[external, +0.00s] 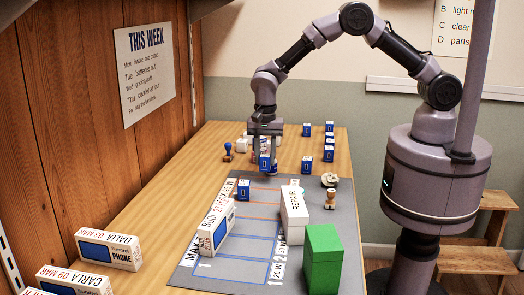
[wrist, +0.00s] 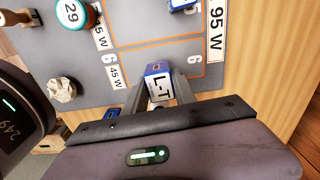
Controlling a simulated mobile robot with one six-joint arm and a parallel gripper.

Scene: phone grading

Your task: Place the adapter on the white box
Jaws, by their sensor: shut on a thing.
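My gripper (external: 265,160) is shut on a small blue-and-white adapter (wrist: 158,85) with "L-T" on its white face. It holds the adapter at the far end of the grey mat (external: 184,285); whether it touches the surface I cannot tell. In the wrist view the gripper (wrist: 159,88) has a finger on each side of it. A long white box (external: 295,216) marked "REPAIR" stands on the mat's right side. Another white box (external: 216,222) with a blue panel, marked "BUDI", stands on the left.
A green box (external: 322,260) stands at the mat's near right. A blue block (external: 243,189) sits on the mat. Several blue blocks (external: 328,153) stand at the far right. A wooden stamp (external: 330,199) and crumpled paper (external: 329,180) lie right. More phone boxes (external: 108,250) stand front left.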

